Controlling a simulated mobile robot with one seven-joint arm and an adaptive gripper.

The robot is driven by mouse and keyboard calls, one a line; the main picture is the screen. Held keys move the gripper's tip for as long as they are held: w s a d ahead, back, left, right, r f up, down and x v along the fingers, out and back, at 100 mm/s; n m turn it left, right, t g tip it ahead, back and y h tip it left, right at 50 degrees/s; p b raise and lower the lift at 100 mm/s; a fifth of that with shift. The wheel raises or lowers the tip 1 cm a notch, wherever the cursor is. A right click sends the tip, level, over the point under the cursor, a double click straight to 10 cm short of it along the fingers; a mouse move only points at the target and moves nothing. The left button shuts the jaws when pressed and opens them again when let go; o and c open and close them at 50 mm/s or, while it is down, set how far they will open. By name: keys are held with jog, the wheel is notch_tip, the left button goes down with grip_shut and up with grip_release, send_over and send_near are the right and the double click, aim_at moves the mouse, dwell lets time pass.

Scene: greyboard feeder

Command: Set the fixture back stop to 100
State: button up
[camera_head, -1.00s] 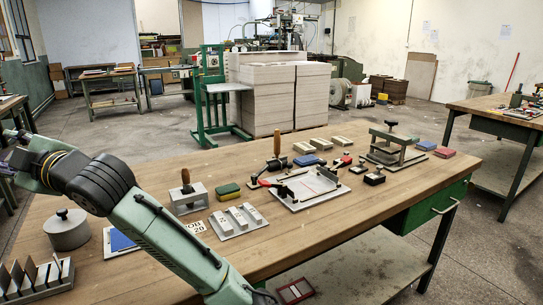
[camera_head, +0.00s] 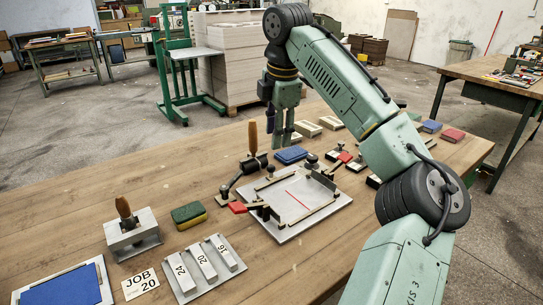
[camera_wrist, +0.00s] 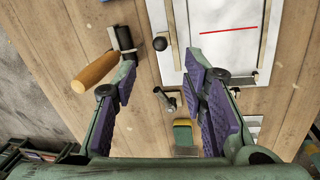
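The fixture is a pale plate (camera_head: 287,228) with dark bars around a white sheet bearing a red line; its bare sheet also shows in the wrist view (camera_wrist: 215,55). A bar (camera_head: 322,180) borders the sheet on its right; I cannot tell which bar is the back stop, and no scale reading is legible. My gripper (camera_head: 285,138) hangs over the table's far part, behind the fixture in the head view. In the wrist view its purple-padded fingers (camera_wrist: 160,70) are spread and nothing is between them. My arm hides part of the table right of the fixture.
A wooden-handled lever (camera_head: 253,138) stands left of the fixture; its handle (camera_wrist: 95,73) lies near the left finger in the wrist view. Nearby are a green-yellow sponge (camera_head: 188,215), numbered blocks (camera_head: 205,262), a JOB 20 card (camera_head: 140,284) and blue pads (camera_head: 291,155).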

aim_at(272, 166)
jog(key=f, duration=0.3)
jog(key=w+f, duration=0.1)
jog(key=f, duration=0.2)
jog(key=a+f, duration=0.1)
jog(key=f, duration=0.3)
jog(key=shift+w+p, duration=0.25)
jog(key=shift+p, duration=0.05)
jog(key=shift+c, duration=0.4)
grip_shut()
